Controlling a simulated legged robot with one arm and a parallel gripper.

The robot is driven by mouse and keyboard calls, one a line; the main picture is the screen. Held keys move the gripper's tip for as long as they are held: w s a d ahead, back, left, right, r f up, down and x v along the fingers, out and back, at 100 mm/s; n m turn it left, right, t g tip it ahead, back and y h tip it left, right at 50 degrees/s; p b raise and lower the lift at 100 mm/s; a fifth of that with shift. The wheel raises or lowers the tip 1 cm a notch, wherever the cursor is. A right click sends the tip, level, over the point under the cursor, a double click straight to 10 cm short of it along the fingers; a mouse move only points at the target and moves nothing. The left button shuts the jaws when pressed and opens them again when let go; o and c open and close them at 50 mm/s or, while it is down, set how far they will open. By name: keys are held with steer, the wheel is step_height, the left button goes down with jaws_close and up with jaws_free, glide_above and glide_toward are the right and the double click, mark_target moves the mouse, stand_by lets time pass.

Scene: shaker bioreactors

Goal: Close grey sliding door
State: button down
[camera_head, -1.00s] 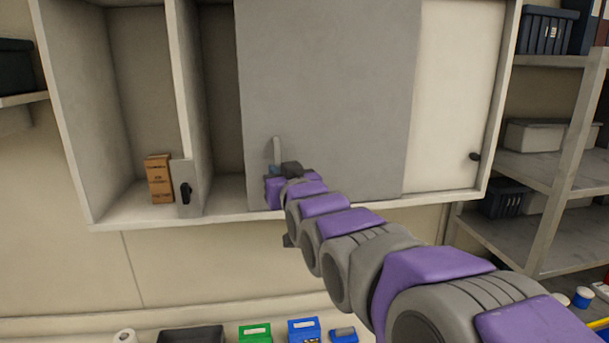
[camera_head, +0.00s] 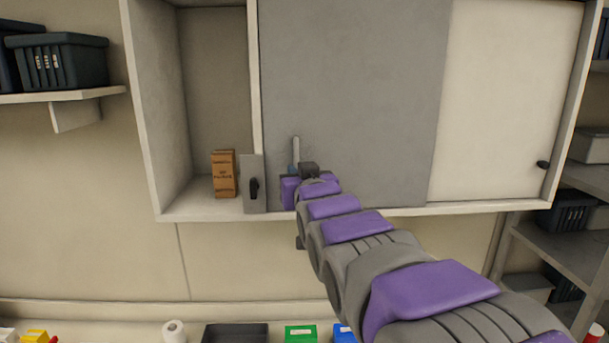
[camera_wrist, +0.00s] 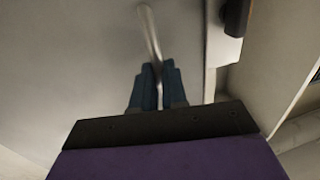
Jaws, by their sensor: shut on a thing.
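The grey sliding door (camera_head: 360,80) covers the middle of the wall cabinet. Its left edge is at the upright divider (camera_head: 254,70), with no gap that I can make out between them. A pale vertical bar handle (camera_head: 296,148) stands near the door's lower left edge. My gripper (camera_head: 294,170) is at the lower part of this handle. In the wrist view the blue fingers of my gripper (camera_wrist: 159,85) are closed around the handle (camera_wrist: 150,35), with the door's grey face (camera_wrist: 70,60) behind.
The left compartment is open and holds a brown box (camera_head: 223,174). A small grey plate with a black latch (camera_head: 253,185) sits at the divider's foot. A white door panel (camera_head: 505,100) is at the right. A counter with a tray (camera_head: 235,334) lies below.

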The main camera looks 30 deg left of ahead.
steer(key=c, duration=1.4)
jaws_free()
steer(key=shift+s+a, duration=0.1)
steer(key=shift+s, duration=0.05)
steer(key=shift+o, duration=0.9)
steer(key=shift+a, duration=0.1)
steer(key=shift+o, duration=0.3)
steer(key=shift+a+f, duration=0.15)
steer(key=shift+a, duration=0.15)
steer(key=b+v, duration=0.1)
steer(key=v, duration=1.6)
steer(key=shift+f, duration=0.15)
